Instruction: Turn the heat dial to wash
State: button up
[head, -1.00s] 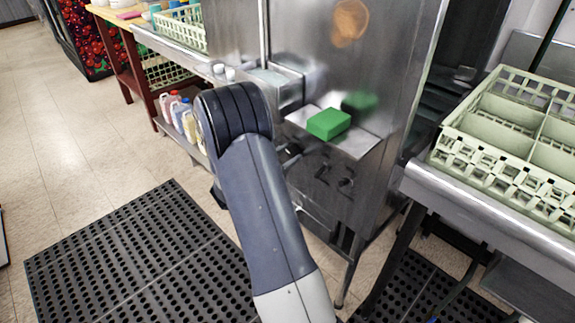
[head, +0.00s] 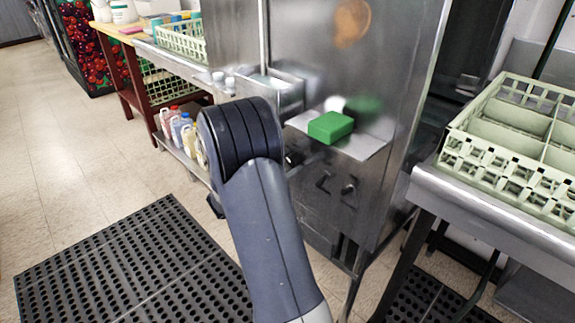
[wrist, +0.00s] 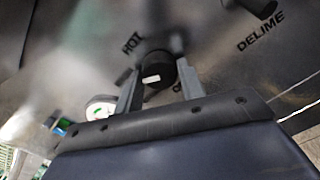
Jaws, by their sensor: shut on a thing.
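The heat dial (wrist: 158,72) is a black round knob with a white mark, on a steel panel in the wrist view. My gripper (wrist: 157,84) has one grey finger on each side of it and is shut on it. The word HOT is printed to the upper left of the dial. Another label below right is mostly hidden by a finger. In the head view my arm hides the gripper. A dark knob (head: 292,160) shows just right of my arm on the steel machine (head: 365,100); I cannot tell whether it is the same dial.
Another black knob (wrist: 236,4), labelled DELIME, sits at upper right. A green block (head: 331,127) lies on the machine's small ledge. A steel counter (head: 470,200) with a pale dish rack (head: 485,150) stands right. Bottles (head: 178,125) stand on a low shelf left. A perforated black mat (head: 130,265) covers floor.

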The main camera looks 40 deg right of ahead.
jog(key=o, duration=1)
jog(key=a, duration=0.7)
jog(key=a+p, duration=0.1)
jog(key=a, duration=0.3)
jog(key=shift+s, duration=0.4)
jog(key=shift+d, duration=0.15)
jog(key=d, duration=0.7)
jog(key=d+b, duration=0.1)
jog(key=d, duration=0.2)
jog(key=shift+w+d, duration=0.4)
jog(key=shift+a, duration=0.2)
